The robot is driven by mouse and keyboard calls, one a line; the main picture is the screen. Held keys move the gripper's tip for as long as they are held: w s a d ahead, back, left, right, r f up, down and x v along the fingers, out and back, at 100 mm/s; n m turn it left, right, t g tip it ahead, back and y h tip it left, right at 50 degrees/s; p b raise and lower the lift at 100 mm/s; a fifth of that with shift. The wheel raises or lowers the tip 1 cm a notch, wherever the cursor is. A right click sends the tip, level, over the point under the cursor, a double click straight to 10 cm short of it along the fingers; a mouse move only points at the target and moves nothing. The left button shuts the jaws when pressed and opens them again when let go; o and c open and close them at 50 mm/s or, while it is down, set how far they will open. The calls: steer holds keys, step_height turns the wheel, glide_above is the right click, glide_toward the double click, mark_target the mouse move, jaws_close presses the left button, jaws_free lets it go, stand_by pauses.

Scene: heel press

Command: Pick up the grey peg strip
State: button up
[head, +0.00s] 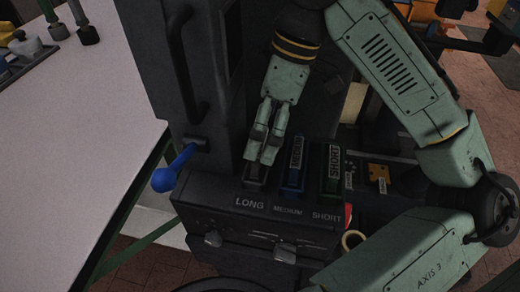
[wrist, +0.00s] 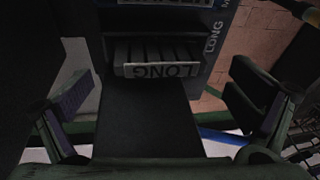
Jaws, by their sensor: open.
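The grey peg strip shows in the wrist view (wrist: 162,69) with LONG printed on its end, upside down there. It sits in the slot of a dark machine marked LONG. In the head view the strip (head: 255,172) is mostly hidden behind my gripper (head: 263,152), which points down over that slot. In the wrist view my gripper (wrist: 160,100) is open, its two pads set wide apart with nothing between them touching. The strip lies ahead of the pads, roughly centred between them.
A blue strip (head: 295,165) marked MEDIUM and a green strip (head: 332,170) marked SHORT stand in slots to the right. A blue-knobbed lever (head: 164,179) juts out at left. A pale table (head: 80,130) fills the left side, largely clear in front.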

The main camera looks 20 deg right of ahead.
steer(key=x, duration=0.3)
steer(key=shift+f, duration=0.1)
steer(key=c, duration=1)
